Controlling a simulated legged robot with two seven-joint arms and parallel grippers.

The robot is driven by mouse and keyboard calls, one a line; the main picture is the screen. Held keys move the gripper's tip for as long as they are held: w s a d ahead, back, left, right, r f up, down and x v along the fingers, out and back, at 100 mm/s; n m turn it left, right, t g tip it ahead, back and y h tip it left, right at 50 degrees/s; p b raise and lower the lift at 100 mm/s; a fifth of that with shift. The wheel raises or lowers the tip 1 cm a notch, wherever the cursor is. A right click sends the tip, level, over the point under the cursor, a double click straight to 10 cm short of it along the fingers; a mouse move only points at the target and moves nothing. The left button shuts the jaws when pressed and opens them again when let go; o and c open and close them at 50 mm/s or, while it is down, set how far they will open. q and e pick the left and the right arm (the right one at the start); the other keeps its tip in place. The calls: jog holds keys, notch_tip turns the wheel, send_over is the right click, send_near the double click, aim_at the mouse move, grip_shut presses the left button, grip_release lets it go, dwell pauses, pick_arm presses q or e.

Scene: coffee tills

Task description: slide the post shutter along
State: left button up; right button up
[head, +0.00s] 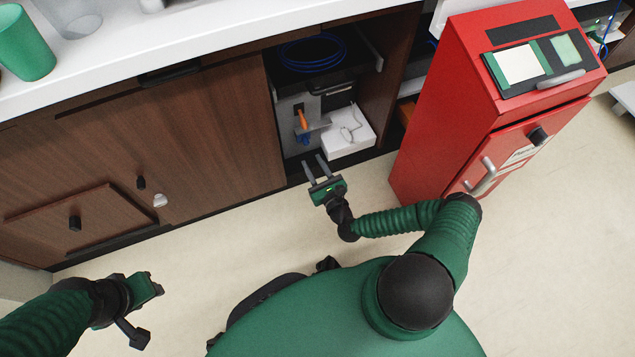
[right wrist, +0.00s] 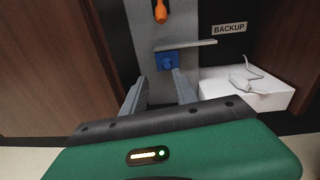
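A grey upright post panel (right wrist: 150,38) stands in the open cupboard bay; it also shows in the head view (head: 287,115). It carries an orange handle (right wrist: 160,11), a thin grey plate (right wrist: 186,45) sticking out to the right, and a blue block (right wrist: 167,61) below the plate. I cannot tell which part is the shutter. My right gripper (head: 313,164) is open and empty, low in front of the bay. In the right wrist view its fingers (right wrist: 160,80) point at the blue block, apparently short of it. My left gripper (head: 142,290) is at the lower left, away from the cupboard.
A white box (head: 347,133) with a looped cable lies right of the post, under a BACKUP label (right wrist: 229,28). A blue cable coil (head: 312,53) lies above. Brown cupboard doors (head: 215,135) stand left, a red cabinet (head: 450,100) right. The floor (head: 200,245) before the bay is clear.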

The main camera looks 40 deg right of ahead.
jog(key=w+d+m+h, duration=0.1)
jog(key=w+d, duration=0.1)
jog(key=w, duration=0.5)
jog(key=shift+d+f, duration=0.15)
jog(key=shift+d, duration=0.1)
jog(key=shift+w, duration=0.2)
jog(key=shift+c, duration=0.7)
jog(key=shift+d+f+m, duration=0.1)
jog(key=shift+d+m, duration=0.1)
jog(key=shift+m, duration=0.1)
grip_shut()
